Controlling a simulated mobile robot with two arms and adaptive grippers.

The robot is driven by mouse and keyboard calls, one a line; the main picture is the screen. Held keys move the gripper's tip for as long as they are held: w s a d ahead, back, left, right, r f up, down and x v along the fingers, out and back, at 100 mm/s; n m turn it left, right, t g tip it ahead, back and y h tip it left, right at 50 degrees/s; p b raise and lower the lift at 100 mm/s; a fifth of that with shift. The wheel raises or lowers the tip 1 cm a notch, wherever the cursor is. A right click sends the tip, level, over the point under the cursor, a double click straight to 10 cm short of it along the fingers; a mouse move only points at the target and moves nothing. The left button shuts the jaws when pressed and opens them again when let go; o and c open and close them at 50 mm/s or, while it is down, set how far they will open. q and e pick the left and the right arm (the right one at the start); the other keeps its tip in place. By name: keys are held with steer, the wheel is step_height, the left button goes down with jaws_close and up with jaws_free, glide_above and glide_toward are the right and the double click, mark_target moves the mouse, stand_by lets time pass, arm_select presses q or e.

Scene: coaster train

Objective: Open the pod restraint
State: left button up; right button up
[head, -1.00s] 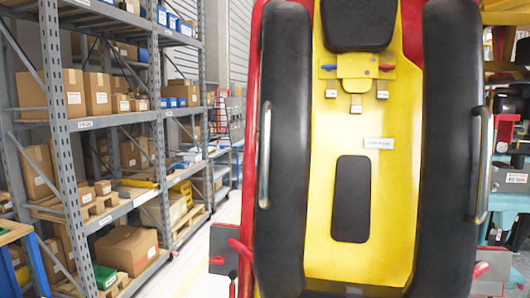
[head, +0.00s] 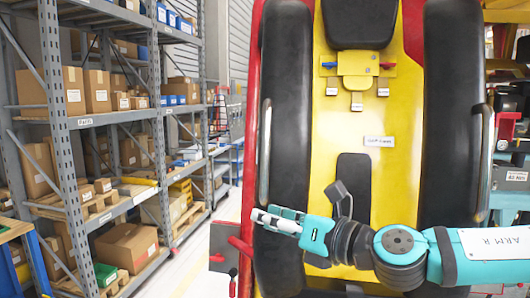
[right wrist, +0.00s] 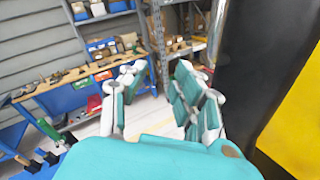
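The pod restraint shows in the head view as two long black padded bars, the left bar (head: 283,130) and the right bar (head: 452,120), on either side of a yellow seat (head: 400,200). A metal handle (head: 265,150) runs along the left bar, and another handle (head: 485,150) along the right bar. My right gripper (head: 268,218) is over the lower part of the left bar, pointing left. In the right wrist view its fingers (right wrist: 157,85) are spread with nothing between them. I cannot tell whether it touches the bar. My left gripper is not in view.
A grey shelf rack (head: 155,100) with cardboard boxes stands at the left. Free floor (head: 190,265) lies between rack and pod. Machinery (head: 512,130) is at the right.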

steer(key=n+t+h, duration=0.1)
steer(key=n+t, duration=0.1)
glide_toward(269, 154)
steer(key=v, duration=0.6)
steer(key=p+x, duration=0.5)
steer(key=x, duration=1.2)
steer(key=shift+w+a+r+p, duration=0.1)
steer(key=shift+w+r+p, duration=0.1)
steer(key=shift+p, duration=0.2)
steer(key=shift+s, duration=0.1)
jaws_close()
steer(key=shift+w+a+f, duration=0.2)
steer(key=shift+w+f, duration=0.05)
steer(key=shift+w, duration=0.05)
